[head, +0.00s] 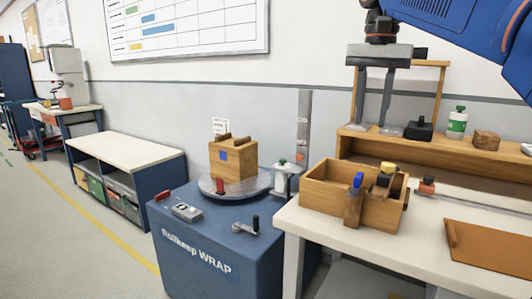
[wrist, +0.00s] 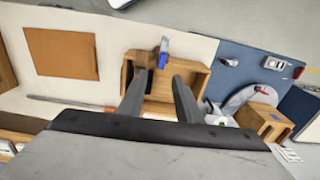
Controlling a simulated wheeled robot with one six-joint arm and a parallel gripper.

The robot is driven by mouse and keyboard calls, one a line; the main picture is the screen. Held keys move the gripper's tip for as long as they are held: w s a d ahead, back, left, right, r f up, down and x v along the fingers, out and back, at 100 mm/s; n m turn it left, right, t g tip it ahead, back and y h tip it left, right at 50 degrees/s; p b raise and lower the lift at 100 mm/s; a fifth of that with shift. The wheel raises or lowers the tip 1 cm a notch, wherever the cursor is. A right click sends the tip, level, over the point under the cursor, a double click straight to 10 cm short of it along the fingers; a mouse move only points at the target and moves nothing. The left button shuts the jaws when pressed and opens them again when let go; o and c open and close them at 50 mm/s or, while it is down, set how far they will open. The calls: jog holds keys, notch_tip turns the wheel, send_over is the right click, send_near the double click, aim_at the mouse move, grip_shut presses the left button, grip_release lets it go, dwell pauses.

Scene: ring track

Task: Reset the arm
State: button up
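My gripper (head: 373,126) hangs at the upper right of the head view, fingers pointing down. Its two fingers are apart with nothing held between them. In the wrist view the open gripper (wrist: 159,78) shows above a wooden box, clearly higher than the bench. The wooden box (head: 325,195) stands on the white bench; it also shows in the wrist view (wrist: 193,70). A blue-topped tool (head: 354,200) is at its front, and a yellow-topped item (head: 386,178) is at its right end.
A blue wrapping machine (head: 215,250) with a round turntable (head: 208,187) bearing a wooden block (head: 232,160) stands left of the bench. A wooden shelf (head: 372,143) with small items is behind the gripper. A brown board (head: 490,250) lies at right. The floor at left is clear.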

jog(key=s+f+n+t, duration=0.1)
jog(key=s+f+n, duration=0.1)
jog(key=s+f, duration=0.5)
jog(key=s+d+f+n+t, duration=0.1)
jog(key=s+f, duration=0.6)
jog(key=f, duration=1.1)
jog(key=s+d+f+n+t, duration=0.1)
jog(key=s+f+n+t, duration=0.1)
jog(key=s+f, duration=0.5)
notch_tip(320, 180, down, 6)
jog(key=shift+r+n, duration=0.25)
jog(key=shift+n, duration=0.65)
jog(key=shift+d, duration=0.1)
